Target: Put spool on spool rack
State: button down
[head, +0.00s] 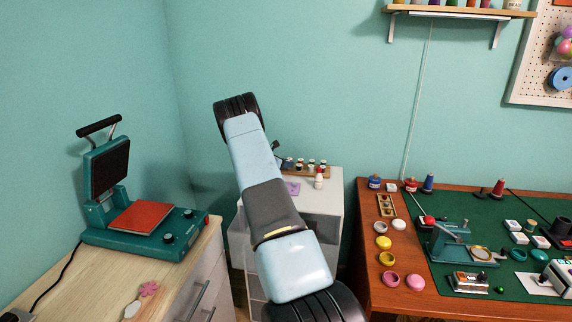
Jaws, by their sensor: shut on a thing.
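My gripper is not in view; my arm rises through the middle of the head view and bends at its black joint, and whatever the gripper holds is hidden. A small wooden rack (318,172) with several small dark-and-white pieces stands on the white cabinet; I cannot tell if it is the spool rack. On the right desk stand a blue cone-shaped spool (428,184) and a red one (498,188). A wall shelf (460,12) at the top right carries several coloured items, cut by the frame edge.
A teal heat press (145,232) stands on the left wooden counter (75,285). The white cabinet (332,212) is partly behind my arm. A small red-and-white bottle (319,179) stands on it. The right desk's green mat (465,210) is crowded with tools and small round tins.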

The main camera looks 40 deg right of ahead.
jog(key=shift+f, duration=0.55)
dwell(0.4)
jog(key=c, duration=0.8)
grip_release()
jog(key=shift+a, duration=0.1)
jog(key=v, duration=1.3)
jog(key=shift+a+r, duration=0.15)
jog(key=shift+a, duration=0.15)
